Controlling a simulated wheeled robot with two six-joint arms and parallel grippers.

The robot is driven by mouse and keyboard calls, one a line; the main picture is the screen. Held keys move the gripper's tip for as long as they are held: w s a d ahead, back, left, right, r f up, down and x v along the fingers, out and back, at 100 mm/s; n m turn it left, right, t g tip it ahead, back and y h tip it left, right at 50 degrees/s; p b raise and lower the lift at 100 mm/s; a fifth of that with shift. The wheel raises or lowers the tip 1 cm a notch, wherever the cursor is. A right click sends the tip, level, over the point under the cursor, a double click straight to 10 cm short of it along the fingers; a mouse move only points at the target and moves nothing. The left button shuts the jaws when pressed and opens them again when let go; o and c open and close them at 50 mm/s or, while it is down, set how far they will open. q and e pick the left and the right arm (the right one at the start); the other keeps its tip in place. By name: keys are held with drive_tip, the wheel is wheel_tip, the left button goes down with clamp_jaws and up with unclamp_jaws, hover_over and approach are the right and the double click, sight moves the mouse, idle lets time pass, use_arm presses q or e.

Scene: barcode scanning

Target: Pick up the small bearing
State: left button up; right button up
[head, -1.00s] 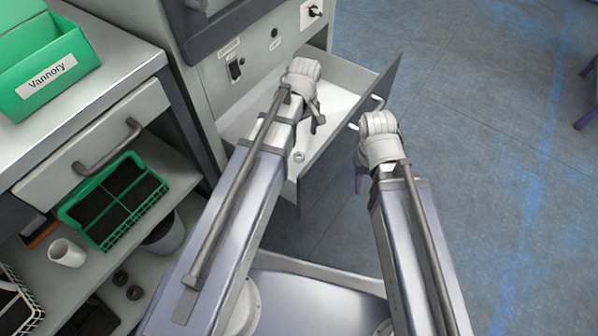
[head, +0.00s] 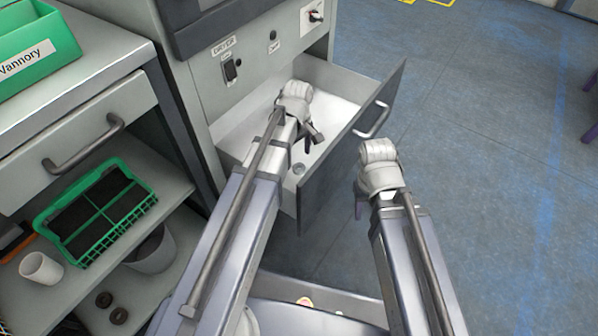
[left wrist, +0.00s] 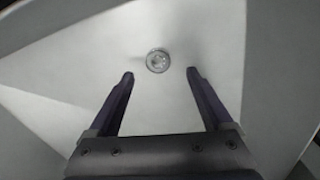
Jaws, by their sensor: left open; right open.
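The small bearing (head: 299,168) is a small pale ring lying on the white floor of the open drawer (head: 340,178). In the left wrist view the bearing (left wrist: 158,60) lies just beyond my left fingertips and roughly centred between them. My left gripper (head: 312,142) is over the drawer, open and empty, with the bearing below and slightly left of it in the head view. Its two dark fingers (left wrist: 158,75) are spread wide and do not touch the bearing. My right gripper (head: 360,205) hangs outside the drawer, to the right of its front; its fingers are mostly hidden.
The drawer's front panel and handle (head: 376,120) stand between my two arms. At left, a grey workbench (head: 85,88) carries a green bin (head: 35,58).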

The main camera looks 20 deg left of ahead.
sight(299, 167)
use_arm(q)
drive_tip(key=shift+w+d+f+b, duration=0.1)
drive_tip(key=shift+d+f+b, duration=0.05)
drive_tip(key=shift+f+b, duration=2.5)
drive_tip(key=shift+r, duration=0.1)
drive_tip(key=shift+c, duration=0.2)
clamp_jaws()
